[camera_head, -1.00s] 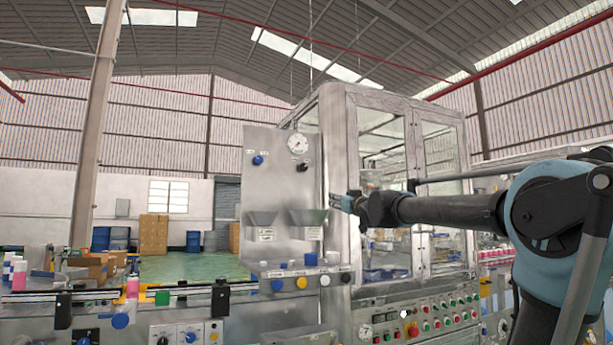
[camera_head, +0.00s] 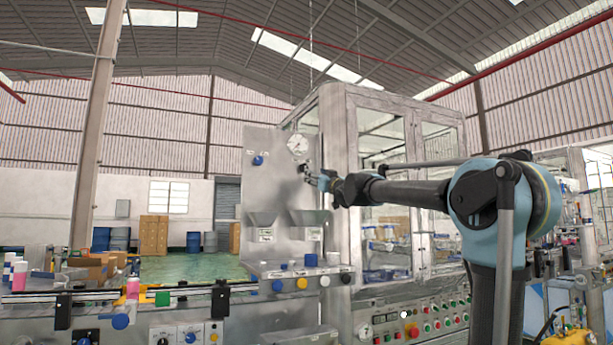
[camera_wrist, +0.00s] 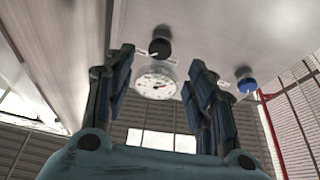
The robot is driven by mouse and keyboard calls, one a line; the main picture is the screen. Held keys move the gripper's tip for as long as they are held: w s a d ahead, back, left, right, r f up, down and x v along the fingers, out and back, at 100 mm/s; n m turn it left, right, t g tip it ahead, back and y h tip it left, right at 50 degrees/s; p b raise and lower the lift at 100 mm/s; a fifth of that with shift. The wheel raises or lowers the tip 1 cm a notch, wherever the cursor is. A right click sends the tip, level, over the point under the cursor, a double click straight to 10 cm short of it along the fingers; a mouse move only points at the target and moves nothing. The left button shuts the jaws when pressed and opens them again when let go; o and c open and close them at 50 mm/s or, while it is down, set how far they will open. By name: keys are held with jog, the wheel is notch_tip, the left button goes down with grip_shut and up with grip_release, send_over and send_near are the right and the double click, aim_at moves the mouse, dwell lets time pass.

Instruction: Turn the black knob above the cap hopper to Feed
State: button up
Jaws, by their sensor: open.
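The black knob shows at the top of the wrist view (camera_wrist: 160,46), on the steel panel (camera_head: 277,190) beside a round white gauge (camera_wrist: 156,82). In the head view the knob is near the fingertips, just below the gauge, and partly hidden. My gripper (camera_head: 311,178) is in front of the panel, coming from the right. In the wrist view my gripper (camera_wrist: 160,75) is open and empty, its two blue fingers apart, with the knob beyond the gap between their tips. I cannot tell whether the fingers touch it. Label writing is unreadable.
A blue knob (camera_head: 258,160) is on the same panel to the left. Two hoppers, left (camera_head: 262,220) and right (camera_head: 309,217), stick out below. A glass-walled cabinet (camera_head: 440,190) stands to the right, behind my arm. A ledge with colored knobs (camera_head: 302,283) runs along the bottom.

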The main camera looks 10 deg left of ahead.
aim_at(303, 168)
jog(key=x, duration=0.9)
jog(key=shift+w, duration=0.15)
jog(key=shift+a, duration=0.1)
jog(key=shift+c, duration=0.2)
jog(key=shift+r, duration=0.1)
jog(key=c, duration=1)
